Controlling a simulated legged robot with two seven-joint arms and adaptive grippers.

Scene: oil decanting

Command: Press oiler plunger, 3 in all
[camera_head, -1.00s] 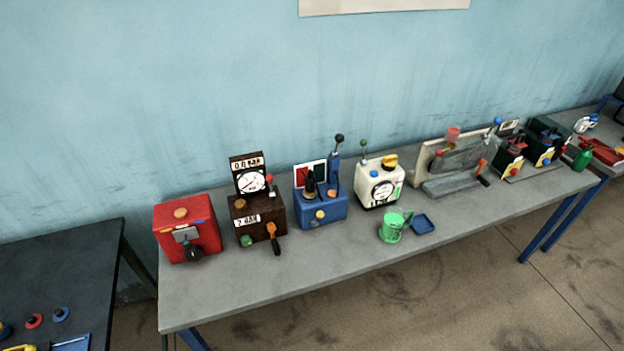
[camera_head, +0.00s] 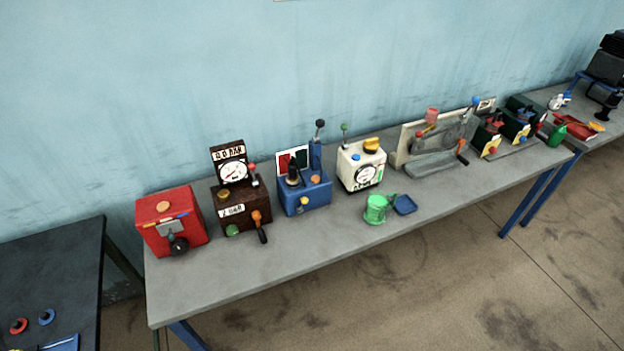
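Neither of my grippers is in view. I cannot tell for sure which object is the oiler, and no plunger can be made out clearly. A green can (camera_head: 375,209) stands near the front edge of the long grey table (camera_head: 270,257), beside a small blue tray (camera_head: 404,204). A smaller green bottle-like object (camera_head: 558,133) stands far right, near a red tray (camera_head: 577,127).
Along the table stand a red box (camera_head: 172,208), a brown gauge box (camera_head: 224,206), a blue lever box (camera_head: 305,196), a cream gauge box (camera_head: 352,174) and a grey panel rig (camera_head: 425,160). A dark table (camera_head: 62,265) is at left. Floor (camera_head: 440,270) in front is clear.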

